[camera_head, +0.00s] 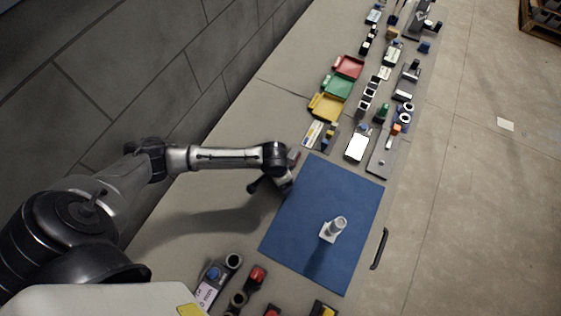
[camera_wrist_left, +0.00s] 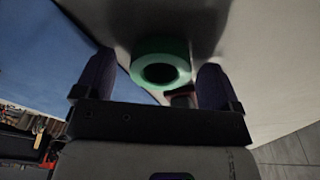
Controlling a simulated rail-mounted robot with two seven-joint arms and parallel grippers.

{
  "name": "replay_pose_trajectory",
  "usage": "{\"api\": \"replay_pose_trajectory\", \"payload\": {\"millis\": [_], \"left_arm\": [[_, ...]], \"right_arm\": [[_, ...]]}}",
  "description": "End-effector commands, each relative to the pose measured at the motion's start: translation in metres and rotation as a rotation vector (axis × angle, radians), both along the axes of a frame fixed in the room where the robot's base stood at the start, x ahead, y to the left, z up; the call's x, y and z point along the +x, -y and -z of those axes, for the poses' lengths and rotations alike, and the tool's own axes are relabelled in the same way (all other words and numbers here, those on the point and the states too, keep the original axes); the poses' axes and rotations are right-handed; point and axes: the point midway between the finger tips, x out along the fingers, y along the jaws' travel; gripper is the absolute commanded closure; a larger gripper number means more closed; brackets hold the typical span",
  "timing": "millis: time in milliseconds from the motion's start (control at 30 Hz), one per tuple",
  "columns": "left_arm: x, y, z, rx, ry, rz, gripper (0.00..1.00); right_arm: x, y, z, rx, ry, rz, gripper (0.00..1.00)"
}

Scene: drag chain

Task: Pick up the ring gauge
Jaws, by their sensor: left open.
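In the left wrist view a green ring (camera_wrist_left: 160,66) with a dark round hole shows between my two fingers. It looks like the ring gauge, but I cannot tell how close it is. My left gripper (camera_wrist_left: 154,72) is open, with a dark finger on either side of the ring and no clear contact. In the head view my left gripper (camera_head: 276,180) is at the left edge of the blue mat (camera_head: 345,190). I cannot make out the green ring there; my arm may hide it. My right gripper is in neither view.
A pale upright piece on a block (camera_head: 328,233) stands on the mat. A yellow tray (camera_head: 327,107), a green tray and a red tray stand beyond, with several small parts beside them. A wall runs along the left.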

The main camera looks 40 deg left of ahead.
Motion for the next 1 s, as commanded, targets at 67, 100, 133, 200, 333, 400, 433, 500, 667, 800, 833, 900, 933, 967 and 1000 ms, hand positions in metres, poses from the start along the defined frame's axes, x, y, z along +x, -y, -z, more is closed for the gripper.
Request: {"api": "replay_pose_trajectory", "payload": {"millis": [67, 100, 133, 200, 333, 400, 433, 500, 667, 800, 833, 900, 933, 967, 1000], "left_arm": [[0.0004, -0.0002, 0.0015, 0.001, 0.000, 0.000, 0.11], [0.0003, -0.0002, 0.0010, 0.001, 0.000, 0.000, 0.11], [0.0004, -0.0002, 0.0007, 0.001, 0.000, 0.000, 0.11], [0.0003, -0.0002, 0.0003, 0.001, 0.000, 0.000, 0.11], [0.0003, -0.0002, 0.0004, 0.001, 0.000, 0.000, 0.19], [0.0003, -0.0002, 0.0005, 0.001, 0.000, 0.000, 0.26], [0.0004, -0.0003, 0.0005, 0.001, 0.000, 0.000, 0.29], [0.0002, -0.0002, 0.0005, 0.001, 0.000, 0.000, 0.35], [0.0003, -0.0002, 0.0006, 0.001, 0.000, 0.000, 0.51], [0.0003, -0.0002, 0.0007, 0.001, 0.000, 0.000, 0.64], [0.0003, -0.0002, 0.0007, 0.001, 0.000, 0.000, 0.67], [0.0004, -0.0002, 0.0005, 0.001, 0.000, 0.000, 0.67], [0.0004, -0.0002, 0.0005, 0.001, 0.000, 0.000, 0.67], [0.0004, -0.0002, 0.0005, 0.001, 0.000, 0.000, 0.67], [0.0004, -0.0002, 0.0005, 0.001, 0.000, 0.000, 0.67]], "right_arm": [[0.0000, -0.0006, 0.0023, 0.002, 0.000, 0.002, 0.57], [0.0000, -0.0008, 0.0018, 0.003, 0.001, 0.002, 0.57], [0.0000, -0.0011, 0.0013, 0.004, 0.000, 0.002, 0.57], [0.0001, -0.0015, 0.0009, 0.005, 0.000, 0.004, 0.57], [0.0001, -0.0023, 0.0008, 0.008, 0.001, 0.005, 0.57], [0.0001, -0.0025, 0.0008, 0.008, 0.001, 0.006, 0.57], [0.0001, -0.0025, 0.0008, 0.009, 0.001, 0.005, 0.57], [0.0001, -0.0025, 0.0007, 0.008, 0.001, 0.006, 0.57], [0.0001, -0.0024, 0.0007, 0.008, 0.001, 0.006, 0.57], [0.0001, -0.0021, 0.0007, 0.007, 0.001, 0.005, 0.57], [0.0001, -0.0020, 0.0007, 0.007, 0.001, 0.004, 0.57], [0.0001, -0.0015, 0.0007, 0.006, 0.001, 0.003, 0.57], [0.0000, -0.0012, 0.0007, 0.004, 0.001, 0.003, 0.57], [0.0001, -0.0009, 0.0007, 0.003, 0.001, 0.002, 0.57], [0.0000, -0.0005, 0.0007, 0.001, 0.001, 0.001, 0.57]]}}
